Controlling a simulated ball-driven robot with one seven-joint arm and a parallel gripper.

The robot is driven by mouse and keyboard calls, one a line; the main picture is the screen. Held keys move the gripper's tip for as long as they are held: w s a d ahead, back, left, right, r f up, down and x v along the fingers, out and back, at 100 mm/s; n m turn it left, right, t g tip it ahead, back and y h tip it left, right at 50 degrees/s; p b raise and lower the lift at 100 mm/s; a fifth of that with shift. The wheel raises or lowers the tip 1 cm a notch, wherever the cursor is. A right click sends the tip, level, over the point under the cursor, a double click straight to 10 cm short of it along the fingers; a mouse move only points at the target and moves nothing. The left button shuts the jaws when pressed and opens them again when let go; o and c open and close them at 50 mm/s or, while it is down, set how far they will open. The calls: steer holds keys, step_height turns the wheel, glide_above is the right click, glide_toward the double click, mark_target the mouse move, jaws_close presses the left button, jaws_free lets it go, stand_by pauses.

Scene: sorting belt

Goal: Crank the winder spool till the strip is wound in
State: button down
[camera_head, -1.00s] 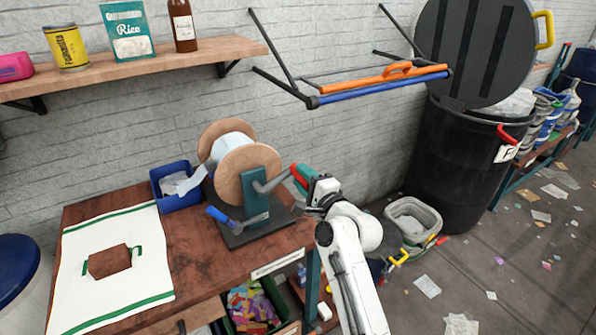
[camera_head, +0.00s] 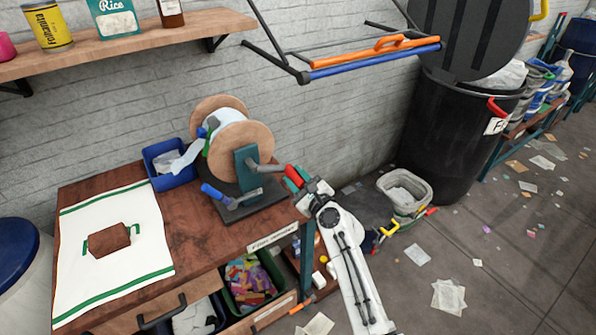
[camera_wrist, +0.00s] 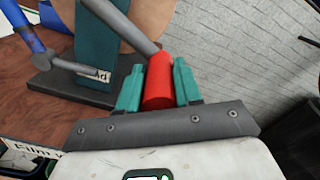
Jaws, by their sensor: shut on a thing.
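The winder spool (camera_head: 244,145) has wooden flanges and stands on a dark base on the workbench. A pale strip (camera_head: 184,162) runs from the spool's left side down to the blue bin. My gripper (camera_head: 296,177) is shut on the red crank handle (camera_wrist: 159,82) at the spool's right; the teal fingers sit on both sides of it in the wrist view. The grey crank arm (camera_head: 266,167) reaches from the teal upright (camera_head: 246,172) to the handle. A blue-handled lever (camera_head: 218,194) sits at the front of the base. How much strip is wound cannot be told.
A blue bin (camera_head: 166,180) stands left of the spool. A rack with orange and blue bars (camera_head: 375,60) juts from the wall above. Floor papers and a black barrel (camera_head: 460,135) are at right.

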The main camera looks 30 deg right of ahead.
steer(key=shift+a+f+m, duration=0.25)
steer(key=shift+f+m, duration=0.2)
steer(key=shift+m, duration=0.05)
steer(key=c, duration=0.8)
jaws_free()
steer(key=s+p, duration=0.1)
steer(key=s, duration=0.9)
steer(key=shift+s, duration=0.4)
